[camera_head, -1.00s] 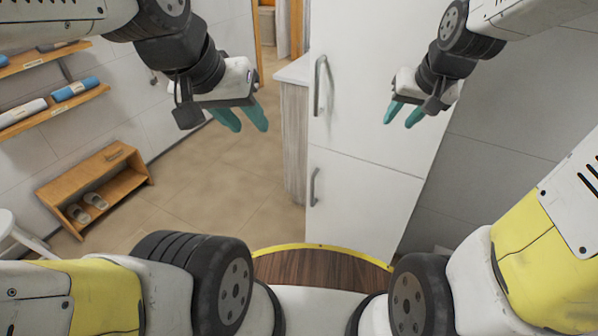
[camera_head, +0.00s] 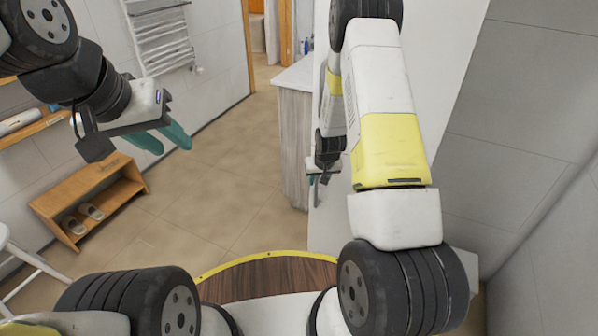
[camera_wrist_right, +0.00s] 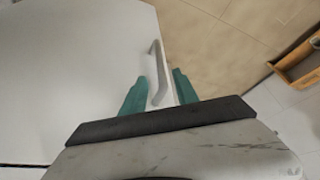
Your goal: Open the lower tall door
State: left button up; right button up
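The tall white cabinet (camera_head: 322,215) is largely hidden behind my right arm in the head view. In the right wrist view, the lower door (camera_wrist_right: 75,80) fills the left side and looks shut. Its slim bar handle (camera_wrist_right: 155,75) lies between the teal fingers of my right gripper (camera_wrist_right: 159,80). Those fingers are apart, one on each side of the bar, with gaps visible; contact cannot be told. The right gripper (camera_head: 320,178) looks small and partly hidden in the head view. My left gripper (camera_head: 168,140) is open and empty, in the air at left.
A wooden shoe bench (camera_head: 92,200) with slippers stands at left by the wall. A grey wood-sided counter (camera_head: 293,145) stands beside the cabinet. A white stool (camera_head: 25,260) is at lower left. The tiled floor (camera_head: 220,190) between is clear.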

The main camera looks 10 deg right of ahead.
aim_at(317, 187)
jog(key=x, duration=0.8)
jog(key=shift+c, duration=0.3)
jog(key=shift+s, duration=0.1)
grip_shut()
jog(key=shift+r, duration=0.1)
dwell(0.9)
